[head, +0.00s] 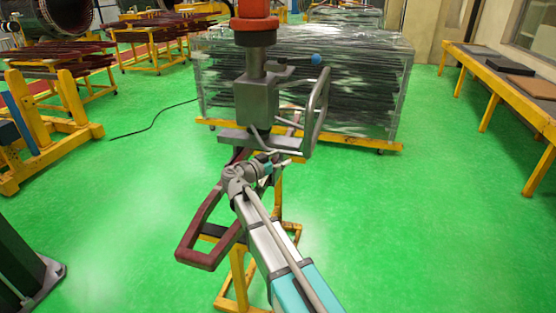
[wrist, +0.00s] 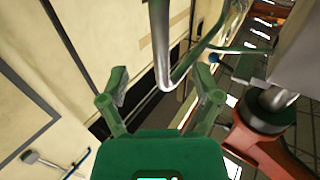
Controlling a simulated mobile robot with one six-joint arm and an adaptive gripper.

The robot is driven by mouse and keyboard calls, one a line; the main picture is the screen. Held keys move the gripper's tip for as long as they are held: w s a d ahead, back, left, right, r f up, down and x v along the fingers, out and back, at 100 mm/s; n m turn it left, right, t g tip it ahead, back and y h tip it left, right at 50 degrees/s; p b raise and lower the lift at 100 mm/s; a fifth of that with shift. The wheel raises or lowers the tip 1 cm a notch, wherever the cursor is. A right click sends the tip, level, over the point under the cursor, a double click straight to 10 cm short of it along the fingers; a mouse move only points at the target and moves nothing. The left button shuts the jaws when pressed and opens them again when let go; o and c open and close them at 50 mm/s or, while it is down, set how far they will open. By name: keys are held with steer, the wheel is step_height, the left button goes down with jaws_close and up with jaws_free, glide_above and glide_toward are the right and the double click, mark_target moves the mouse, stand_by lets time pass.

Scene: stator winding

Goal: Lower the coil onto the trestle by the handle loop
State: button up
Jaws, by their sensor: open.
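The dark red coil (head: 200,228) hangs tilted below a grey lifting device, its lower end toward the left front. The yellow trestle (head: 238,282) stands under it, partly hidden by the coil and my arm; I cannot tell whether they touch. The grey tubular handle loop (head: 320,112) sticks out at the device's right side. It also shows in the wrist view (wrist: 158,45), its lower bend between my fingers in the picture. My gripper (wrist: 163,88) is open, with nothing clamped. In the head view my gripper (head: 276,164) is small, just below the device.
The grey lifting device (head: 256,102) hangs from a red part (head: 255,22) at the top. A wrapped stack of dark bars (head: 350,85) on a yellow cart stands behind. A yellow bench (head: 500,75) lies at right. Green floor is clear at right.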

mark_target(304, 147)
steer(key=x, duration=1.2)
steer(key=shift+w+d, duration=0.2)
steer(key=shift+w, duration=0.05)
jaws_close()
stand_by(0.6)
